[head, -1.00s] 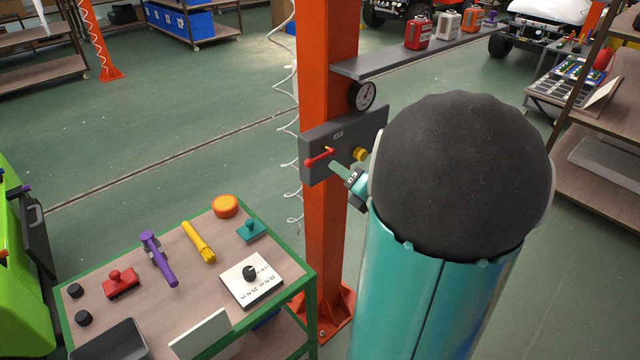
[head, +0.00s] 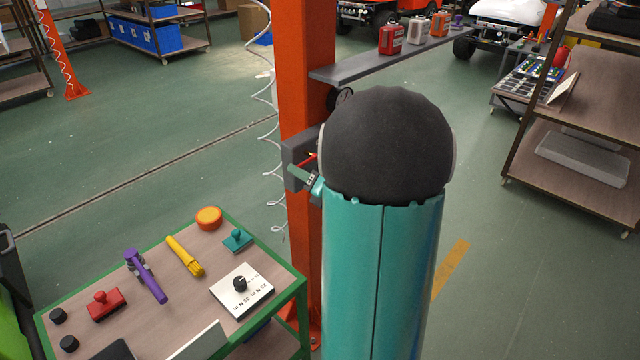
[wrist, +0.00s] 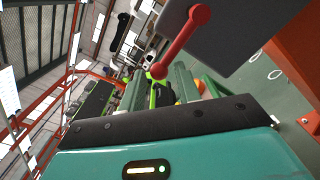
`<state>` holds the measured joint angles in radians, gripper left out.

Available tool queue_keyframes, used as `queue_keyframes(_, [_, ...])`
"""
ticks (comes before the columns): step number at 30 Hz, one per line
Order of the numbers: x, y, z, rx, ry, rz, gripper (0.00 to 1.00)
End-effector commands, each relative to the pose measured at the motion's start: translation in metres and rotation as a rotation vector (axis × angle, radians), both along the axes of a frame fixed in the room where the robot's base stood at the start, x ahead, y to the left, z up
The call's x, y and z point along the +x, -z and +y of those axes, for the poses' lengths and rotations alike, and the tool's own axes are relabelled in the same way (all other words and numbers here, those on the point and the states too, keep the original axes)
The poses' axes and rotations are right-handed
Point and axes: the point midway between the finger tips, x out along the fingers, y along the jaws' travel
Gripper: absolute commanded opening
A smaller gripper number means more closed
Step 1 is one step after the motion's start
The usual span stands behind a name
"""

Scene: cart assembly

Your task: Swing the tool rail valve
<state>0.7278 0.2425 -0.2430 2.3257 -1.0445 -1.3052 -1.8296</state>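The valve is a red lever (head: 311,160) on a grey panel (head: 291,150) fixed to the orange post. In the head view my arm hides most of the panel and part of the lever. In the wrist view the lever (wrist: 183,40) hangs slanting from the panel (wrist: 240,25), its rounded end low and to the left. My gripper (wrist: 158,88) has its two teal fingers apart, and the lever's end shows between and in front of them. I cannot tell whether they touch it. In the head view a teal finger of my gripper (head: 303,176) is beside the lever.
The orange post (head: 304,75) stands close beside my arm. A grey shelf (head: 375,66) with red, white and orange canisters extends from it. A green-edged cart (head: 150,250) with tools is at lower left. Open floor lies right of my arm, before a brown shelf rack (head: 580,190).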

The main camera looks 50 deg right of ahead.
Motion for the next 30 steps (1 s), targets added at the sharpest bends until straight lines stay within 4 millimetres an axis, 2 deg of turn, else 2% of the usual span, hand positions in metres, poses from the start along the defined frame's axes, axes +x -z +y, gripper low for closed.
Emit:
queue_keyframes(2, [0.011, -0.001, 0.002, -0.001, -0.005, -0.002, 0.31])
queue_keyframes(5, [0.01, -0.001, 0.003, -0.001, -0.004, -0.003, 0.13])
queue_keyframes(16, [0.01, -0.001, 0.003, -0.003, -0.004, -0.008, 0.12])
queue_keyframes(25, [0.009, 0.017, 0.0, -0.002, 0.0, -0.004, 0.09])
queue_keyframes(30, [0.009, 0.021, -0.002, -0.002, 0.002, -0.004, 0.08])
